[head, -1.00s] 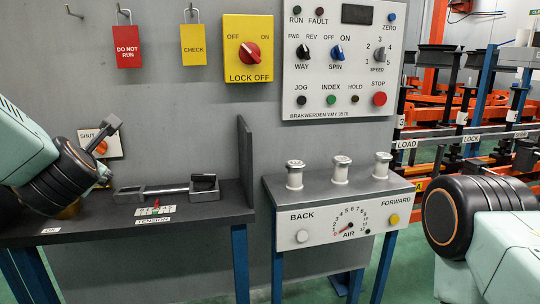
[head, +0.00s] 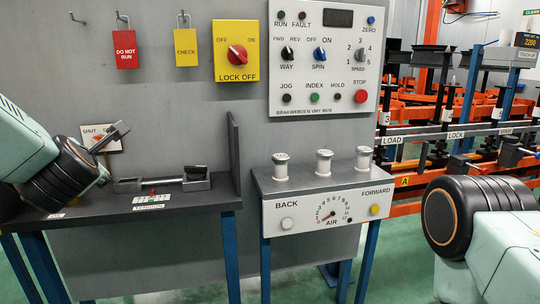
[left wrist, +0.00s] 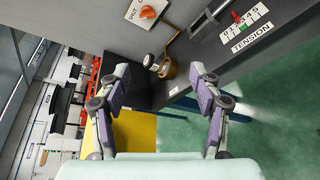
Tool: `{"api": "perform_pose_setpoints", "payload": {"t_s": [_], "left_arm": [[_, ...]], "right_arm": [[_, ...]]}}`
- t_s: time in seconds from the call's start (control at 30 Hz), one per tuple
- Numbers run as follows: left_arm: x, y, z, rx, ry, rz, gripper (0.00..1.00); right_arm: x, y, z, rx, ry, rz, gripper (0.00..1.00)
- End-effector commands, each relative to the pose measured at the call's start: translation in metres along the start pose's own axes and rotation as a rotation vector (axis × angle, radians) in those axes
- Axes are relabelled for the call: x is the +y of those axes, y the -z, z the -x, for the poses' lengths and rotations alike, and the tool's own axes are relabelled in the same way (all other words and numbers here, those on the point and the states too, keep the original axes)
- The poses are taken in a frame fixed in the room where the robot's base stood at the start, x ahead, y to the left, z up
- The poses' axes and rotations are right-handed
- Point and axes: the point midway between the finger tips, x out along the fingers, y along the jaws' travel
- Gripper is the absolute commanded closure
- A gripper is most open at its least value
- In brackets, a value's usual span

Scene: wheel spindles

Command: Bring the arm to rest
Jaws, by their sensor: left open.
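My left gripper (left wrist: 160,76) is open and empty in the left wrist view, its two purple-grey fingers spread apart. A brass-coloured cylinder (left wrist: 169,70) shows between and beyond the fingers, at the dark shelf's edge; I cannot tell its distance from them. In the head view my left arm (head: 28,150) comes in from the left over the shelf's left end, and a grey finger partly covers the SHUT plate (head: 90,131). My right arm (head: 500,240) is at the lower right, with its dark round joint (head: 450,218) showing; its gripper is not in view.
The dark shelf (head: 95,214) carries a grey bar fixture (head: 160,183) and a TENSION scale (head: 152,201). Right of it stands an AIR box (head: 300,220) with several white spools on top. A control panel (head: 323,95) and yellow LOCK OFF plate (head: 222,70) are on the wall.

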Motion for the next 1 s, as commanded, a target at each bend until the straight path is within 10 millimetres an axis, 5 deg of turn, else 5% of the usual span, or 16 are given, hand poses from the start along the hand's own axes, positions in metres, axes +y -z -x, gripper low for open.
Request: {"api": "perform_pose_setpoints", "payload": {"t_s": [0.37, 0.53, 0.67, 0.8, 1.0], "left_arm": [[-0.028, -0.005, 0.006, -0.088, 0.051, -0.613, 0.36], [-0.09, 0.019, 0.01, -0.177, 0.162, -1.123, 0.36], [-0.159, 0.059, 0.023, -0.301, 0.3, -1.532, 0.36], [-0.23, 0.112, 0.052, -0.486, 0.463, -1.878, 0.36], [-0.308, 0.195, 0.116, -0.793, 0.707, -2.168, 0.36]], "right_arm": [[0.0, 0.0, 0.001, 0.0, 0.0, 0.0, 0.6], [0.0, 0.0, 0.007, 0.0, 0.0, 0.0, 0.6], [0.0, 0.0, 0.014, 0.0, 0.0, 0.0, 0.6], [0.0, 0.0, 0.022, 0.0, 0.0, 0.0, 0.6], [0.0, 0.0, 0.033, 0.0, 0.0, 0.0, 0.6]]}}
